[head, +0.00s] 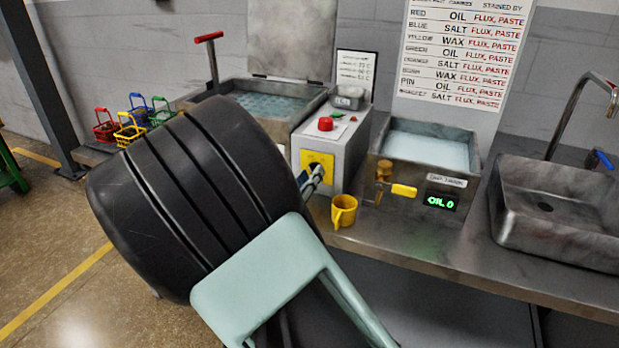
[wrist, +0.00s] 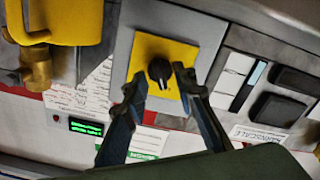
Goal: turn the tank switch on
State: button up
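The tank switch is a black rotary knob (wrist: 160,71) with a pale pointer mark, set on a yellow plate (wrist: 176,49) in the wrist view. In the head view the yellow plate (head: 317,158) is on the front of a grey control box (head: 343,150) between two tanks; my gripper hides the knob there. My gripper (wrist: 158,80) is open, with one fingertip on each side of the knob. The right fingertip looks very close to it; I cannot tell whether it touches. In the head view my gripper (head: 312,180) is at the plate.
A red button (head: 325,124) is on top of the box. To the right are a tank with a yellow-handled tap (head: 403,190), a green "OIL 0" display (head: 441,201) and a sink (head: 560,215). A yellow cup (head: 344,211) stands close below my gripper.

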jog(key=shift+w+d, duration=0.1)
jog(key=shift+w, duration=0.2)
grip_shut()
